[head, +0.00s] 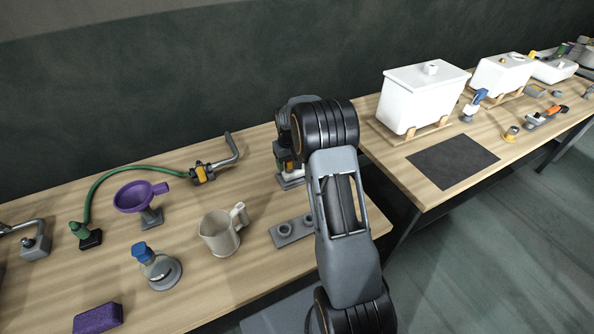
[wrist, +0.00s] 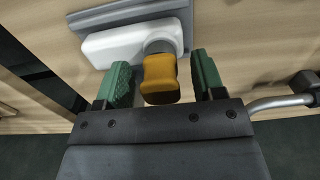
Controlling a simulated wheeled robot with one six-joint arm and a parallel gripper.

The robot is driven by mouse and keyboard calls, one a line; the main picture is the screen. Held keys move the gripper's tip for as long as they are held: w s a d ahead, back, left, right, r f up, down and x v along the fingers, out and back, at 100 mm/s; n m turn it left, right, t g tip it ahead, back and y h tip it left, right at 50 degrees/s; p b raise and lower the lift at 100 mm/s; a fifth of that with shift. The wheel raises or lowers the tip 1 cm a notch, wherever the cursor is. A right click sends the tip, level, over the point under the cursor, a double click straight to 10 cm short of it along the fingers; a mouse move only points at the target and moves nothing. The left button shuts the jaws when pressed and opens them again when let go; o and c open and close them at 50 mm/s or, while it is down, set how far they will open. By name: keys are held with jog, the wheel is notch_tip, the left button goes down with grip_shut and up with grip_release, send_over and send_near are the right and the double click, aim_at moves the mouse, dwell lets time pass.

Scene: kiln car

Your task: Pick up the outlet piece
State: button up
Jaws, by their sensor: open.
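In the wrist view, a yellow-orange piece (wrist: 160,80) with a grey collar, likely the outlet piece, projects from a white block (wrist: 118,46). The block rests on a grey base (wrist: 130,12). My gripper (wrist: 161,66) is open, with one green finger on each side of the yellow piece. Gaps show between the fingers and the piece, so it is not gripped. In the head view my arm hides most of the gripper and the spot below it.
A bent metal pipe with an orange valve (head: 203,174) lies left of my arm. A beige jug (head: 221,232), a grey holder (head: 291,231) and a purple funnel (head: 140,196) stand nearby. White tanks (head: 424,98) stand on the right table beside a clear dark mat (head: 452,161).

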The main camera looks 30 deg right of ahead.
jog(key=shift+f, duration=0.65)
jog(key=c, duration=1)
jog(key=shift+r, duration=0.1)
